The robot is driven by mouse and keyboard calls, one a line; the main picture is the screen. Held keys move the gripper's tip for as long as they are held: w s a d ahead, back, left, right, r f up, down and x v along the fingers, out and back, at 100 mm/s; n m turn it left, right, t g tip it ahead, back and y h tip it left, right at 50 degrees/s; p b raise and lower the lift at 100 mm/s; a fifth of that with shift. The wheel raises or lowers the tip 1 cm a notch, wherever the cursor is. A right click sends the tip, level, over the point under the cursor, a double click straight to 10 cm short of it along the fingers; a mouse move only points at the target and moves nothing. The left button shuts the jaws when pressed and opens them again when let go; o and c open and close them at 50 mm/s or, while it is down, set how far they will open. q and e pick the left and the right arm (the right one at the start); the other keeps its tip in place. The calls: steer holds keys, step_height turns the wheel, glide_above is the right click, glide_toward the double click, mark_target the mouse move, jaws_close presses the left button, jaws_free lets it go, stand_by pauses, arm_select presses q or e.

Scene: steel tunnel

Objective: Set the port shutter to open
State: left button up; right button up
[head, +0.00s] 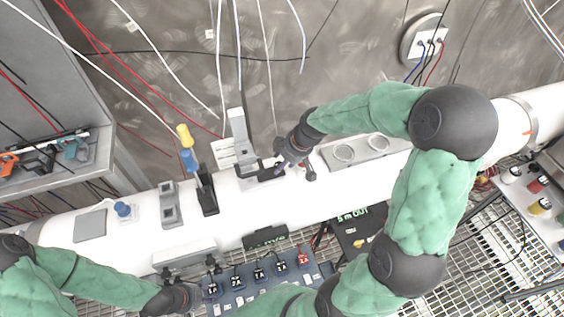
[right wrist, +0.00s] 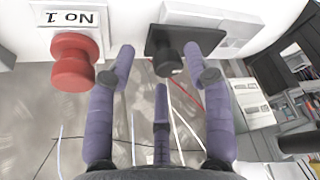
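A black plate with a black knob (right wrist: 167,62), which looks like the port shutter's handle, is on a white fitting in the right wrist view. In the head view the dark shutter plate (head: 266,174) lies on the white pipe (head: 232,209), partly hidden by my right gripper (head: 287,156). In the right wrist view my right gripper (right wrist: 152,68) has its purple fingers spread, with the knob between the tips; contact cannot be told. My left gripper (head: 187,296) is low at the left, in front of the pipe; its fingers are too small to read.
A yellow-and-blue-handled tool (head: 187,148) stands in a black holder (head: 207,194) on the pipe. A blue switch box (head: 262,281) sits below the pipe.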

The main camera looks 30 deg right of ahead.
steer(key=shift+a, duration=0.15)
steer(key=shift+r, duration=0.3)
steer(key=v, duration=1.1)
steer(key=shift+r, duration=0.2)
steer(key=shift+s, duration=0.1)
